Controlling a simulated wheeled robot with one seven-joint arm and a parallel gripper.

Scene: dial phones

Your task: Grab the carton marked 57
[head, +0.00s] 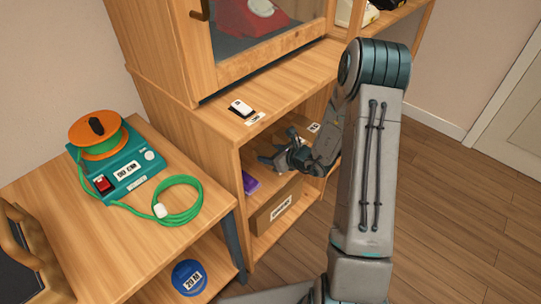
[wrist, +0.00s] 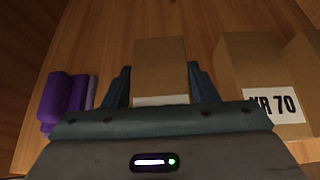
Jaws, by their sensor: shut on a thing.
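In the wrist view a plain brown carton (wrist: 160,58) stands between the two fingers of my gripper (wrist: 159,72), which is shut on it. A strip of its white label shows above the gripper body; the marking is hidden, so I cannot read 57 on it. In the head view my gripper (head: 284,155) reaches into the open shelf of the wooden cabinet, and the arm hides much of that shelf. I cannot make out the held carton there.
Another carton marked KR 70 (wrist: 272,100) stands right of my gripper. Purple items (wrist: 62,102) stand to its left. A larger labelled box (head: 262,219) sits on the shelf below. A side table (head: 60,190) with a green cable reel (head: 97,135) is at left.

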